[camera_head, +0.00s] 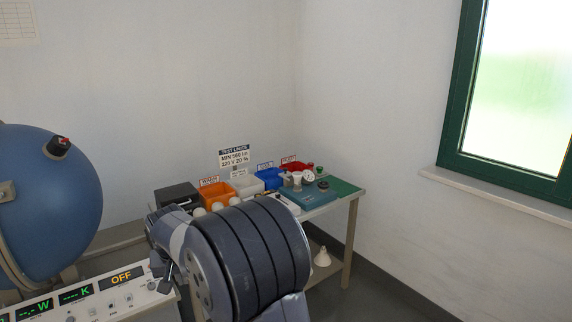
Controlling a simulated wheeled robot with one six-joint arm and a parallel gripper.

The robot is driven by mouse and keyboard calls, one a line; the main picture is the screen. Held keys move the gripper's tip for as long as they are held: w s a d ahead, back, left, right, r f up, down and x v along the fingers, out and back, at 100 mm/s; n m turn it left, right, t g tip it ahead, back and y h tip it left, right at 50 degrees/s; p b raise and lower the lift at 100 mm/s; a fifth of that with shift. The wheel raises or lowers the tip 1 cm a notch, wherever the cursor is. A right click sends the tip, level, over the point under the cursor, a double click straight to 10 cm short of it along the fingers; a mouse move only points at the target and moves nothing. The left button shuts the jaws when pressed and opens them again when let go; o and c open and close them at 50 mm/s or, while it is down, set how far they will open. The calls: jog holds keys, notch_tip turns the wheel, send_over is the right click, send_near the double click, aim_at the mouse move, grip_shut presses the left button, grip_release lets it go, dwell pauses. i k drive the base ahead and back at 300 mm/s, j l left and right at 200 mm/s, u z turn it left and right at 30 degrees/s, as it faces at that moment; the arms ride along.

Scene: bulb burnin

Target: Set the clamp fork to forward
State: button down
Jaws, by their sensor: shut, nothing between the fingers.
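I cannot pick out a clamp fork for certain. A teal bench fixture (309,197) with small fittings and a round dial (308,176) stands on the far table, too small to read its lever position. My arm fills the lower middle. My gripper (164,281) shows small and dark at the arm's left side, above the right end of the control panel. It looks shut and empty, and it touches no fitting that I can make out.
The control panel (75,307) at lower left has a display reading OFF. The far table holds a black box (176,195), an orange bin (216,194), a white bin (246,185), a blue bin (270,178) and a red bin (296,166). Floor at the right is clear.

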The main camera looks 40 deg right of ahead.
aim_at(285, 174)
jog(key=i+l+z, duration=0.35)
jog(key=i+l, duration=2.3)
jog(key=l, duration=0.15)
